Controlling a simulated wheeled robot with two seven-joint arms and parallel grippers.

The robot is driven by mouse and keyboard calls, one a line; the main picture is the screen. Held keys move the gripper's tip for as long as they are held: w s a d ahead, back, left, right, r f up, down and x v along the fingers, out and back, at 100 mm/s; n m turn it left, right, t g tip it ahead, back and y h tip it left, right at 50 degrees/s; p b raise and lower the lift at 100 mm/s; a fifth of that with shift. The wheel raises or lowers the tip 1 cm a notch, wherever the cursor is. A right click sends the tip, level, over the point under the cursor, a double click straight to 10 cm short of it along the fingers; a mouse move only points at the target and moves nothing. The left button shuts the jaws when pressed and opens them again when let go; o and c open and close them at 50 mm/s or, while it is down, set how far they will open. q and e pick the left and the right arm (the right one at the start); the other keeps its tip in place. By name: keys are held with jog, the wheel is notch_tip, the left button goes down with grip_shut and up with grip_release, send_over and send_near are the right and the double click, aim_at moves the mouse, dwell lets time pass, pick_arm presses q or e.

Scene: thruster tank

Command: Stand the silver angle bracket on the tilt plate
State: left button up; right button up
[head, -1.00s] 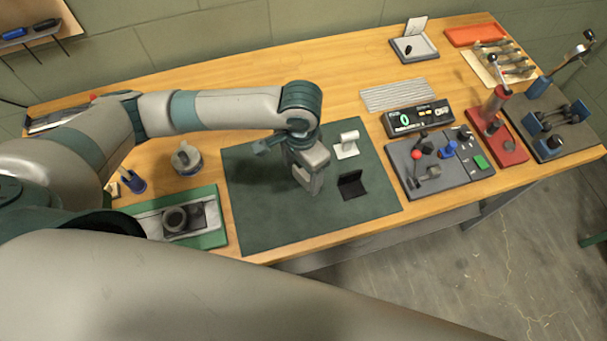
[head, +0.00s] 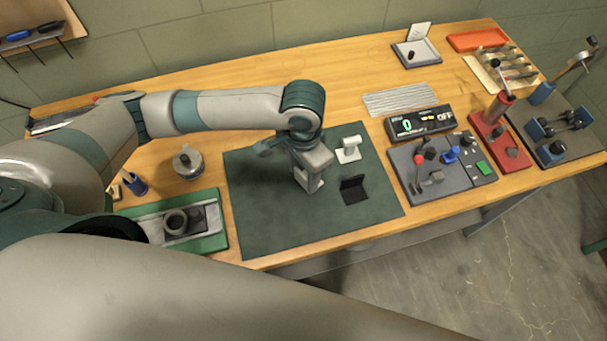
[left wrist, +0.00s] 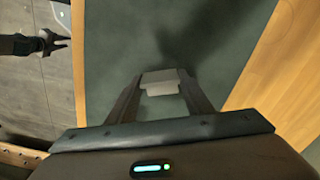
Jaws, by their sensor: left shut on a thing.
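My left gripper (head: 312,187) is over the dark green mat (head: 285,225), pointing down. In the left wrist view its two fingers (left wrist: 161,86) are shut on a pale silver piece (left wrist: 160,82), which looks like the silver angle bracket. Only its top and a short face show; the fingers hide the rest. I cannot tell whether it touches the mat. A black L-shaped piece (head: 353,189) lies right of the gripper. I cannot tell for sure which thing is the tilt plate. A dark pronged shape, seemingly my right gripper (left wrist: 58,42), shows over the floor with its prongs apart.
A white fixture (head: 348,149) stands on the mat behind the black piece. Right are a grey control panel (head: 425,190) with levers and a display box (head: 419,123). Left are a green-based fixture (head: 212,240) and a round metal pot (head: 188,163). The mat's front half is clear.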

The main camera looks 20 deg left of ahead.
pick_arm(q)
jog(key=r, duration=0.1)
jog(key=d+r+b, duration=0.1)
jog(key=r, duration=0.1)
jog(key=shift+r, duration=0.15)
jog(key=d+r+b, duration=0.2)
jog(key=d+r, duration=0.4)
jog(key=d, duration=0.4)
jog(key=shift+w+d+r, duration=0.35)
jog(key=shift+w, duration=0.1)
